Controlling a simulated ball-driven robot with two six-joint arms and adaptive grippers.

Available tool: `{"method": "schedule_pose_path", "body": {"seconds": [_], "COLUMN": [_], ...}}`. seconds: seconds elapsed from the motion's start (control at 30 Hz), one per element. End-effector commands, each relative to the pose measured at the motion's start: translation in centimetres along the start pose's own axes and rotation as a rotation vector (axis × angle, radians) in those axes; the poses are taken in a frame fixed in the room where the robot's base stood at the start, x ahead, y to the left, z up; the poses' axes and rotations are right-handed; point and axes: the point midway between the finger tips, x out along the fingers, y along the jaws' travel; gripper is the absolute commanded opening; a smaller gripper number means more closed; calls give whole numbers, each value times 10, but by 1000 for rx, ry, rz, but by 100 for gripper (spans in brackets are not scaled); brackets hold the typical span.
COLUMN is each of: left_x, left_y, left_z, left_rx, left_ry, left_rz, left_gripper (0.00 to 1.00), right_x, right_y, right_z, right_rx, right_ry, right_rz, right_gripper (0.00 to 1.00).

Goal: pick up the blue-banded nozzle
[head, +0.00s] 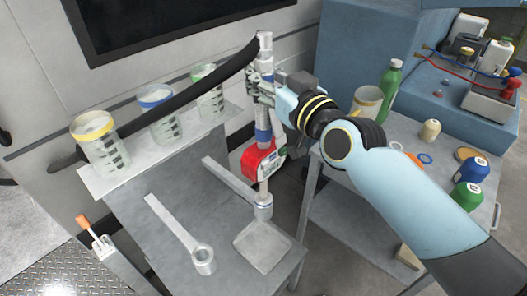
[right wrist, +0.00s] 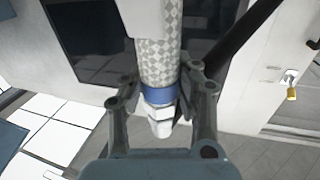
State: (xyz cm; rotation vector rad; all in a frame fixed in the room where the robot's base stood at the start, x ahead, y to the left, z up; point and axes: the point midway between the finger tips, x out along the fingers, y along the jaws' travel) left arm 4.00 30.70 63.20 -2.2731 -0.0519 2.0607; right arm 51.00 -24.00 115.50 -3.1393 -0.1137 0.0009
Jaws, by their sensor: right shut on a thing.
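In the head view my right gripper (head: 262,92) is shut around the upright blue-banded nozzle (head: 263,122), near the middle of the picture. A grey end sticks up above the fingers, and the red metering part with a small display hangs below them. In the right wrist view the fingers (right wrist: 160,110) stand on both sides of the nozzle's blue band (right wrist: 160,95). A grey checkered tube rises above the band and a pale tip shows below it. The fingers hide part of the nozzle. My left gripper is not in view.
A grey table (head: 150,235) below holds pale wrench-like tools. A right-hand bench (head: 335,185) carries bottles, rings and a cup. A black screen is on the back wall.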

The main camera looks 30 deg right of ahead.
Motion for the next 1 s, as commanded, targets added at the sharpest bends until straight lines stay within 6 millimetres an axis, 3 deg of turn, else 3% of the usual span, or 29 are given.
{"method": "schedule_pose_path", "body": {"seconds": [0.27,0.57,0.7,1.0], "left_x": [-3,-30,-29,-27], "left_y": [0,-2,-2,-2], "left_z": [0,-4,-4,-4], "left_rx": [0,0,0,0], "left_ry": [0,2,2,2], "left_rz": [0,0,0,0], "left_gripper": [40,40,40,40], "right_x": [0,0,0,0], "right_y": [0,0,0,0], "right_z": [-6,-61,-84,-102], "right_rx": [0,-2,-2,0], "right_ry": [6,9,9,5], "right_rz": [0,0,-1,-1], "right_gripper": [0,0,0,0]}}
